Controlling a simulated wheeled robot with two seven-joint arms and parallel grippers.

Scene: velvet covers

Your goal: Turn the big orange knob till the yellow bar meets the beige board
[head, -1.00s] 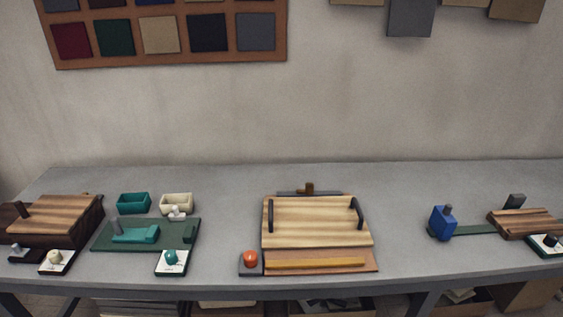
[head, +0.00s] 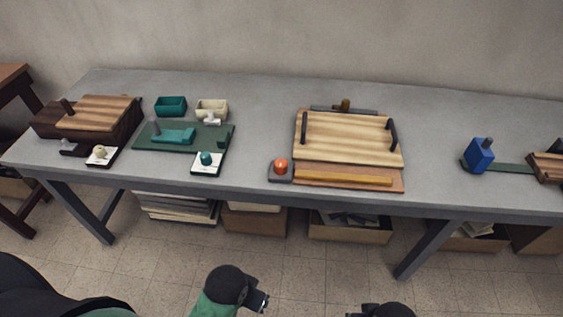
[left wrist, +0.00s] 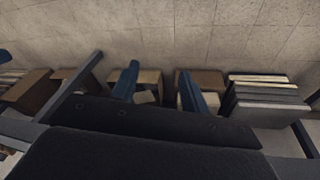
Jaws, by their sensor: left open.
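The big orange knob (head: 280,166) sits on a small grey block at the front of the workbench, left of the board assembly. The yellow bar (head: 343,178) lies along an orange-brown base (head: 398,184), just in front of the beige striped board (head: 347,138) with two black handles. A narrow strip of base seems to show between bar and board. My left gripper (head: 259,301) is low in front of the bench, well away from the knob; its blue fingers are apart and empty in the left wrist view (left wrist: 158,70). My right gripper (head: 358,314) is mostly cut off at the bottom edge.
The grey bench (head: 260,125) also holds a dark wooden box (head: 95,113), a green fixture with a teal knob (head: 206,158), two small bins and a blue block (head: 479,156). Boxes (head: 350,228) and stacked sheets (head: 178,207) stand under the bench.

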